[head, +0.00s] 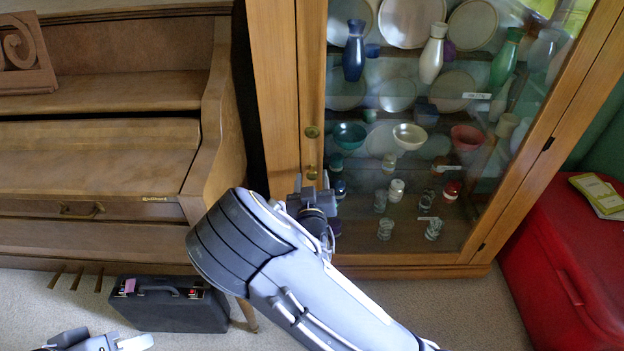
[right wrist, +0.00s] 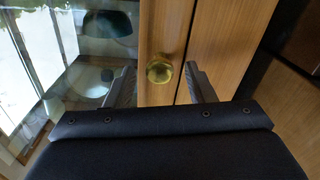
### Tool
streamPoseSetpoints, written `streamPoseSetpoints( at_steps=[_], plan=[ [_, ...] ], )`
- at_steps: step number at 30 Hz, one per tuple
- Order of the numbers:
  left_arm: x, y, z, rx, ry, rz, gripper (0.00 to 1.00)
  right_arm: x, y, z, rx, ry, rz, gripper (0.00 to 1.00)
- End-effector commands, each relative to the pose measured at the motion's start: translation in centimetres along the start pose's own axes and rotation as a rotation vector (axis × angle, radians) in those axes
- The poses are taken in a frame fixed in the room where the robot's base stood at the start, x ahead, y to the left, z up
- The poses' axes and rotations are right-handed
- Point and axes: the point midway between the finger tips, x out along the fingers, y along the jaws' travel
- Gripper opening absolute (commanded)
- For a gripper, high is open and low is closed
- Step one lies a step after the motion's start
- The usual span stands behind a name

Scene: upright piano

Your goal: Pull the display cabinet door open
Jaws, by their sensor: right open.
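The display cabinet door (head: 312,60) is a wooden frame around glass and looks closed. Its left stile carries two brass knobs, an upper one (head: 312,132) and a lower one (head: 312,172). My right gripper (head: 312,186) is open at the lower knob. In the right wrist view, a brass knob (right wrist: 160,72) shows between the spread fingertips of my right gripper (right wrist: 160,84), with gaps on both sides. Whether the fingers reach around it in depth is unclear. Part of my left gripper (head: 115,343) shows at the bottom left edge; its jaw state is unclear.
Plates, vases, bowls and glass jars stand behind the glass. A wooden piano (head: 100,150) stands left of the cabinet, with a black case (head: 170,308) on the carpet before it. A red chest (head: 570,260) stands at the right. Carpet (head: 470,315) before the cabinet is clear.

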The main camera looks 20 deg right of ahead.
Motion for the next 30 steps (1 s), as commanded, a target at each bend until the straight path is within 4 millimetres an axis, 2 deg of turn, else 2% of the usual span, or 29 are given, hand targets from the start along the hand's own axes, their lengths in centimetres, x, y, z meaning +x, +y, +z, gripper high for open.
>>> streamPoseSetpoints(
  at_steps=[4, 13, 24, 30],
  plan=[
    [0.2, -0.1, 0.1, 0.000, 0.000, 0.000, 0.36, 1.3, 0.0, 0.1, 0.000, -0.001, 0.000, 0.49],
    [0.2, -0.1, 0.1, 0.000, 0.000, 0.000, 0.36, 1.6, 0.0, 0.1, -0.001, -0.003, -0.001, 0.49],
    [0.2, -0.1, 0.1, 0.000, 0.000, 0.000, 0.36, 1.6, 0.0, 0.1, -0.001, -0.002, -0.001, 0.02],
    [0.3, -0.1, 0.1, 0.000, 0.000, 0.000, 0.36, 1.6, 0.0, 0.1, -0.001, -0.003, -0.001, 0.00]
  ],
)
